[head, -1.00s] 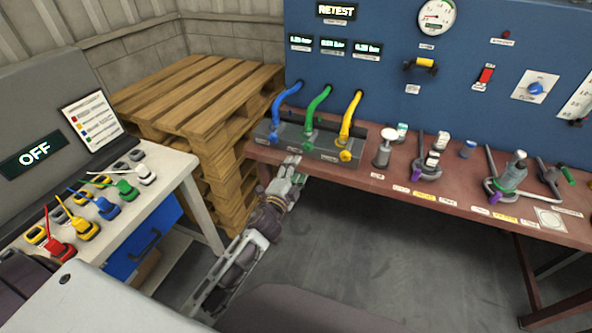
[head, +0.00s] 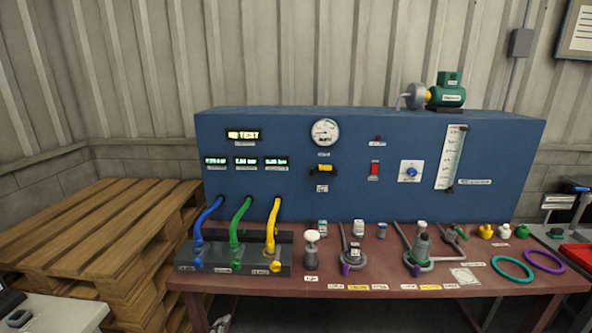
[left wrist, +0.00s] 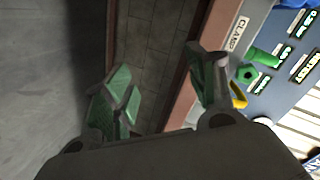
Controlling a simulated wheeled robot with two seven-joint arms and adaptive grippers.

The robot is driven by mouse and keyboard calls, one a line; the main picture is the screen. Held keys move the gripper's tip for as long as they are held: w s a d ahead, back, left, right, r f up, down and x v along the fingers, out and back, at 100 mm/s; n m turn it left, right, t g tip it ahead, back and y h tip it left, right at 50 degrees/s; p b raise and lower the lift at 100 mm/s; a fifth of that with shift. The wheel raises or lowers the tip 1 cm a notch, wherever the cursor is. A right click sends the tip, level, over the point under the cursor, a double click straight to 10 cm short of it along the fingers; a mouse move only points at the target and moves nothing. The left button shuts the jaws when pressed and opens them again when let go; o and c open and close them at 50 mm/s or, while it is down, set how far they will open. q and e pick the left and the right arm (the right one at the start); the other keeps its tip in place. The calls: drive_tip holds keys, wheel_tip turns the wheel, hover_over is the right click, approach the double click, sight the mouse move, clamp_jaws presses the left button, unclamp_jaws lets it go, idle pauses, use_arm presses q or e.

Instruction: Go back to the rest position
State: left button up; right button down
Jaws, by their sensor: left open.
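My left gripper (left wrist: 163,88) is open and empty in the left wrist view, its two green-grey fingers spread wide apart. Between and behind them I see the dark floor and wall and the edge of the red-brown bench. In the head view only a small grey tip of the left gripper (head: 220,323) shows at the bottom edge, below the front of the bench (head: 375,290). It holds nothing that I can see. My right gripper is in neither view.
The bench carries a grey block with blue, green and yellow hoses (head: 273,230), several small fittings, and teal and purple rings (head: 545,261). A blue test panel (head: 290,175) stands behind. Wooden pallets (head: 90,235) are stacked at left. A white table corner (head: 60,313) is lower left.

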use_arm(q)
drive_tip(key=s+a+f+n+g+p, duration=0.2)
drive_tip(key=s+f+n+g+p, duration=0.45)
drive_tip(key=s+f, duration=1.3)
drive_tip(key=s+f+n+g+p, duration=0.1)
drive_tip(key=s+f+g+p, duration=0.1)
drive_tip(key=s, duration=0.8)
drive_tip(key=s+a+f+n+g+p, duration=0.1)
drive_tip(key=s+f+p, duration=0.3)
drive_tip(key=s, duration=0.7)
drive_tip(key=s+a+f+n+g+p, duration=0.1)
drive_tip(key=s+f+g+p, duration=0.2)
drive_tip(key=s, duration=0.7)
drive_tip(key=shift+s+a+f+g+y, duration=0.2)
drive_tip(key=shift+s+f+g+y, duration=0.1)
drive_tip(key=shift+f+g, duration=0.25)
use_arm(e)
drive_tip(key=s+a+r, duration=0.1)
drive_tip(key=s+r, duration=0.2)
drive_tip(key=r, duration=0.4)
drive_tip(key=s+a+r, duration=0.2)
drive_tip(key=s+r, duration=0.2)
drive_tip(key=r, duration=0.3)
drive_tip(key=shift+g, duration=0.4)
